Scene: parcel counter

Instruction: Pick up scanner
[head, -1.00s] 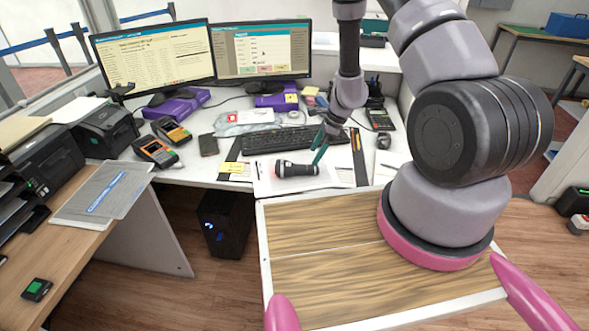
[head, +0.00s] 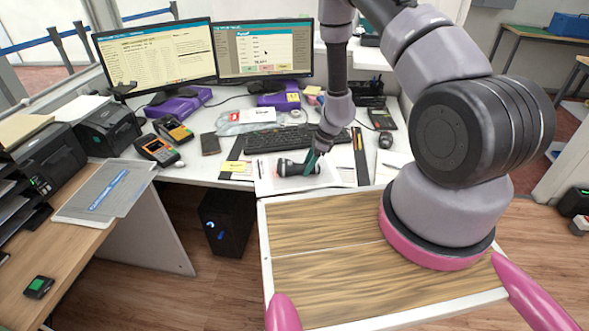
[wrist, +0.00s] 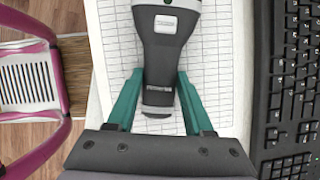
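The scanner (head: 291,167), dark grey and black with a rounded head, lies on a printed sheet (head: 266,184) near the counter's front edge. In the wrist view the scanner (wrist: 163,45) has its head at the top and its handle pointing down toward my gripper (wrist: 160,76). The two green fingers stand open on either side of the handle, with narrow gaps beside it. In the head view my gripper (head: 311,163) is low over the handle end and partly covers it. I cannot tell whether the fingers touch the sheet.
A black keyboard (head: 291,138) lies just behind the scanner; a mouse (head: 386,140) is to its right. A card terminal (head: 157,149) and a dark phone (head: 210,144) are to the left. Pens lie on papers at the right. Two monitors stand at the back.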

